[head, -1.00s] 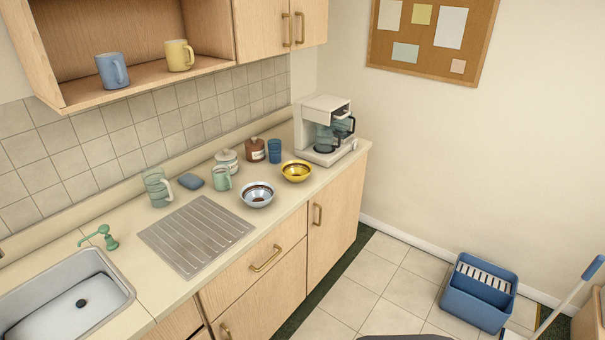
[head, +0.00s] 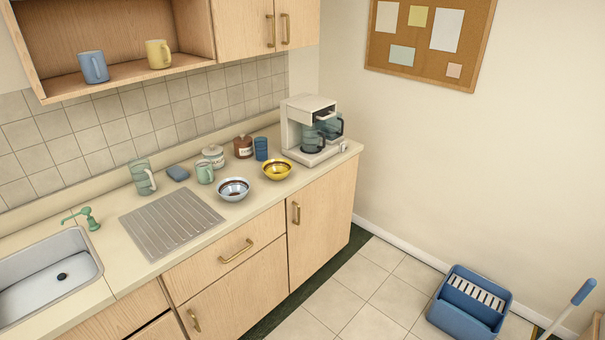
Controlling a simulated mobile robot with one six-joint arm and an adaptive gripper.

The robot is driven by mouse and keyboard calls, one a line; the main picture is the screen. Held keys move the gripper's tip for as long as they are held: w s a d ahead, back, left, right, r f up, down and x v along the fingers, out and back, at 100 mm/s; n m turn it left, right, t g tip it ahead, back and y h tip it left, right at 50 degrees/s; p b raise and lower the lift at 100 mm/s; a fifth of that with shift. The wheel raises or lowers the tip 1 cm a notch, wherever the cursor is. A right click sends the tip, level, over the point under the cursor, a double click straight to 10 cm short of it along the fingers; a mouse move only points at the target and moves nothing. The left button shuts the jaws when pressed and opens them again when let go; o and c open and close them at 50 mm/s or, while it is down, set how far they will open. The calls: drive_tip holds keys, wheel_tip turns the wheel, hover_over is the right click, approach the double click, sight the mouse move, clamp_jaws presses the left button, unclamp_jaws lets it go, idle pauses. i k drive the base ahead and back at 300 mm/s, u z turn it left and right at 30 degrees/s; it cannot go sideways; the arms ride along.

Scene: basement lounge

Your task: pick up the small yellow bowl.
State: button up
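The small yellow bowl (head: 277,170) stands upright on the counter, in front of the coffee maker and to its left. It has a dark band or contents inside; I cannot tell which. A light blue-white bowl (head: 233,189) stands just to its left and nearer the counter's front edge, with a small gap between them. My gripper is not in view.
A coffee maker (head: 305,126), blue cup (head: 261,149), brown jar (head: 243,147), white jar (head: 213,156) and green mug (head: 204,172) stand near the bowls. A ribbed drainboard (head: 170,224) and sink (head: 45,275) lie left. A blue mop bucket (head: 455,322) stands on the floor at right.

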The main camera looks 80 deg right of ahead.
sight(277, 169)
drive_tip(key=u, duration=0.05)
drive_tip(key=k, duration=1.75)
drive_tip(key=z, duration=1.9)
drive_tip(key=i, duration=0.9)
drive_tip(key=u, duration=0.05)
